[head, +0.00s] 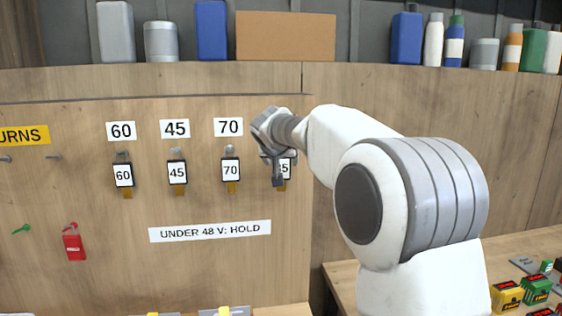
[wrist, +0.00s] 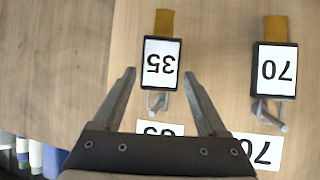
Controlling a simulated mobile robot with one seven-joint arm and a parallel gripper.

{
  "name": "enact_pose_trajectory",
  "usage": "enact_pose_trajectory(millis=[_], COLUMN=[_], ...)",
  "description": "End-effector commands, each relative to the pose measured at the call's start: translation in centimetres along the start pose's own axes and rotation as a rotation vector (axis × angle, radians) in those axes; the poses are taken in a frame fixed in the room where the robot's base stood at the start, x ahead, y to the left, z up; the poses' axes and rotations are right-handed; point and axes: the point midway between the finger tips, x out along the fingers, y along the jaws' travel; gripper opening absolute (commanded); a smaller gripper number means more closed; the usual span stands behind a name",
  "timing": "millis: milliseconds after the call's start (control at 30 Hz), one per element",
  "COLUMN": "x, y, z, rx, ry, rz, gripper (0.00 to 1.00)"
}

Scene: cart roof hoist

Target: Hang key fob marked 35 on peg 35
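The key fob marked 35 (wrist: 160,66) is a black-framed white tag with a tan strip, upside down in the wrist view. It hangs against the board at peg 35 (wrist: 158,102), below a label (wrist: 160,128) that my gripper partly hides. My gripper (wrist: 159,74) is open, with one finger on each side of the fob and peg and visible gaps to both. In the head view my gripper (head: 277,168) covers part of the 35 fob (head: 286,167) and hides its peg and label.
Fobs 60 (head: 123,174), 45 (head: 177,171) and 70 (head: 230,169) hang under matching labels to the left; fob 70 (wrist: 272,70) is close beside my gripper. A red tag (head: 74,246) hangs lower left. Bottles and boxes line the shelf above.

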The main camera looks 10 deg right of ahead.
Motion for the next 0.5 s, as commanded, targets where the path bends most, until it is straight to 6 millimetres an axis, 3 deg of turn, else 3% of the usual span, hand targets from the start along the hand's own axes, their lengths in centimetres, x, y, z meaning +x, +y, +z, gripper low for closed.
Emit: enact_pose_trajectory(millis=[33,100,500], x=[-0.01,-0.01,-0.67], y=[0.00,0.00,0.00], z=[-0.01,0.00,0.04], rx=[0.000,0.000,-0.001], ry=[0.000,0.000,0.000], rz=[0.000,0.000,0.000], gripper=[0.86,0.96,0.96])
